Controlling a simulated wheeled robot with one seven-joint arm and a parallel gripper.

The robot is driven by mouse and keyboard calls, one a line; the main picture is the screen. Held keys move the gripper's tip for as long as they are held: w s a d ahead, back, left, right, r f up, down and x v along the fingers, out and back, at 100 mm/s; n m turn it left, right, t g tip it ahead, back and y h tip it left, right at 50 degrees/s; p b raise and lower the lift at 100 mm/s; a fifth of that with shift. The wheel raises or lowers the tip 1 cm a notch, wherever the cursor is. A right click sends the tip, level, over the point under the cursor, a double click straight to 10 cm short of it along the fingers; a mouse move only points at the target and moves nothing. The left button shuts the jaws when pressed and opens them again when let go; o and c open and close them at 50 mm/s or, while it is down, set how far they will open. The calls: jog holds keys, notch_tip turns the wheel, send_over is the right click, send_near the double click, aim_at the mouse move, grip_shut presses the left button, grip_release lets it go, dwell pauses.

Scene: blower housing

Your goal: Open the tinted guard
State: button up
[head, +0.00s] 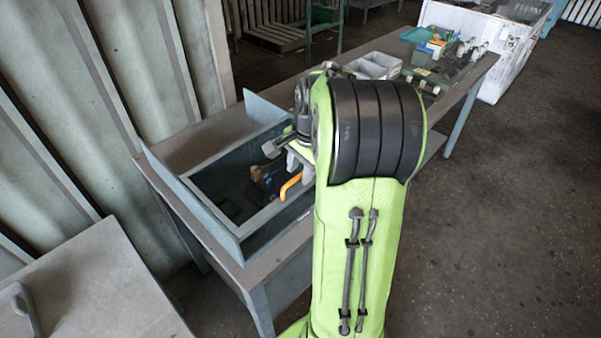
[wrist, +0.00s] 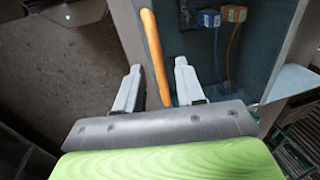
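The tinted guard (head: 222,178) is a dark see-through panel in a grey-blue frame on the bench-top housing (head: 212,228); it appears closed. It also shows in the wrist view (wrist: 188,45), with blue and orange parts visible behind it. An orange handle (head: 290,186) sits at the guard's right side. In the wrist view the handle (wrist: 153,50) reaches down between the fingers of my gripper (wrist: 158,82). The fingers are apart, with a gap on each side of the handle. In the head view my gripper (head: 290,160) is partly hidden by my arm.
Grey side panels (head: 190,208) stand up around the housing. The bench (head: 458,85) runs to the back right, with grey bins (head: 375,66) and small parts on it. A grey cabinet (head: 100,285) stands at the lower left. The floor at right is clear.

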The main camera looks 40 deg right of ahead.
jog(key=shift+f, duration=0.2)
grip_shut()
dwell(0.3)
